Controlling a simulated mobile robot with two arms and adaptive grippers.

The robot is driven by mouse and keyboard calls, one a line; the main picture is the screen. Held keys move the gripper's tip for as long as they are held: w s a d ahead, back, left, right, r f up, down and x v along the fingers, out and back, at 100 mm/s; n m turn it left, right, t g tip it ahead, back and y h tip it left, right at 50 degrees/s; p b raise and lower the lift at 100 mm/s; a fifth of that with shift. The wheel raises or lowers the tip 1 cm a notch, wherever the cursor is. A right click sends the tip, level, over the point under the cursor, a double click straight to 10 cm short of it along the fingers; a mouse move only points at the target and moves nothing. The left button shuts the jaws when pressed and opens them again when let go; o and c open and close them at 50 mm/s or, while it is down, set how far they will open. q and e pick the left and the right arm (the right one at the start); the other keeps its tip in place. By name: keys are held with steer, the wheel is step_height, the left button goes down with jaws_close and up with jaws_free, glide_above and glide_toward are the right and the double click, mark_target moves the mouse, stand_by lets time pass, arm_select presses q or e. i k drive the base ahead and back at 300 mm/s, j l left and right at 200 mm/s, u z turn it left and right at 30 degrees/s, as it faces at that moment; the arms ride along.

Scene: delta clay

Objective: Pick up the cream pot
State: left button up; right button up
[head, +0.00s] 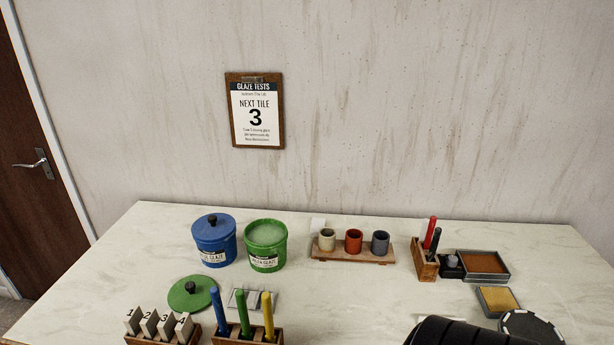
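The cream pot (327,239) is a small, open cylindrical cup. It stands upright at the left end of a low wooden stand (350,258) on the table. A red pot (353,241) stands in the middle of the stand and a grey pot (380,243) at its right end. The cream pot is apart from the red one, and nothing blocks it from view.
A blue lidded bucket (215,242) and an open green bucket (265,245) stand left of the stand. A wooden holder (424,262) with red and black sticks stands to its right. A black ribbed shape (462,334) covers the front right. Bare table lies before the stand.

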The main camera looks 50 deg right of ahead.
mark_target(327, 235)
steer(key=z, duration=1.8)
